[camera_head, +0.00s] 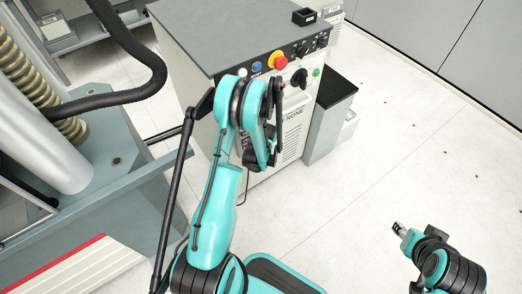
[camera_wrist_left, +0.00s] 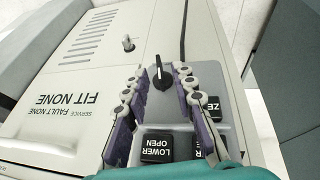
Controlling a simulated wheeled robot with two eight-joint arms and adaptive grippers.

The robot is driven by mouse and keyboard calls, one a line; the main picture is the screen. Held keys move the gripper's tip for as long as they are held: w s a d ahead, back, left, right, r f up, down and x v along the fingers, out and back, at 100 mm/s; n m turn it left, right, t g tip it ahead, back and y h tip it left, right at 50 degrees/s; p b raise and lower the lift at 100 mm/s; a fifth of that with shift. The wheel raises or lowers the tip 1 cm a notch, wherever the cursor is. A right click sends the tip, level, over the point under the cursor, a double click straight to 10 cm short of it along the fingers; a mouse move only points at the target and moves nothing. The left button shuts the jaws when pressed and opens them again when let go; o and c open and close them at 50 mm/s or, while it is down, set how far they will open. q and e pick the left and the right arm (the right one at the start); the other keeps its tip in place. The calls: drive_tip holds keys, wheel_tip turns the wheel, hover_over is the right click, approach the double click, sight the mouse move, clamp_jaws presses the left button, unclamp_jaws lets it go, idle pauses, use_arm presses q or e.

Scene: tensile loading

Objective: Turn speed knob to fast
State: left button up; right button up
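A black pointer knob (camera_wrist_left: 161,72) stands on a grey control panel (camera_wrist_left: 226,97) in the left wrist view, with its white-marked pointer toward the top of the picture. My left gripper (camera_wrist_left: 160,80) is open, with one finger on each side of the knob. I cannot tell whether either finger touches it. In the head view my left arm reaches to the front of the grey cabinet (camera_head: 225,40) and hides this panel. No speed marking is readable. My right gripper (camera_head: 400,230) is at lower right, over the floor, far from the cabinet; its fingers are too small to judge.
Black keys, including LOWER OPEN (camera_wrist_left: 158,148), sit below the knob. The cabinet's edge carries a red stop button (camera_head: 279,62) and another black knob (camera_head: 300,77). A black hose (camera_head: 125,100) hangs at left. The right-hand floor is clear.

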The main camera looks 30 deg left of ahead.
use_arm(q)
drive_tip(key=shift+b+x, duration=0.4)
drive_tip(key=shift+x, duration=1.15)
clamp_jaws()
drive_tip(key=shift+g, duration=0.3)
drive_tip(key=g+y, duration=0.1)
drive_tip(key=g, duration=0.1)
drive_tip(key=m+g+y, duration=0.1)
drive_tip(key=g, duration=0.1)
drive_tip(key=shift+w+d, duration=0.2)
drive_tip(key=shift+w, duration=0.15)
drive_tip(key=g+y, duration=0.1)
drive_tip(key=g, duration=0.1)
drive_tip(key=m+g+y, duration=0.1)
drive_tip(key=g, duration=0.1)
drive_tip(key=shift+w+f+g, duration=0.15)
drive_tip(key=shift+g, duration=0.15)
